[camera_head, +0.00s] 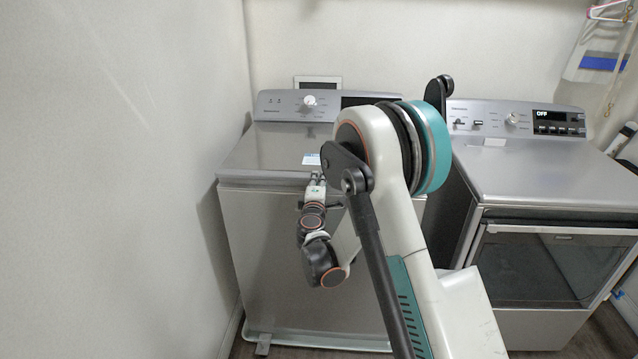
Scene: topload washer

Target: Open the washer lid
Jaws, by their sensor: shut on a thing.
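The top-load washer (265,250) stands at the left against the wall. Its lid (262,150) is grey and lies flat and closed on top, with a small white and blue label (311,159) near its front edge. My gripper (317,176) is at the front edge of the lid, just below the label, and is shut on that edge. The fingertips are small here, so the exact contact is hard to see. My arm hides the right part of the washer and lid.
A dryer (545,170) with a dark door window and an "OFF" display stands to the right. The washer's control panel (285,104) with a white knob rises behind the lid. A wall (110,180) is close on the left. My arm fills the middle of the view.

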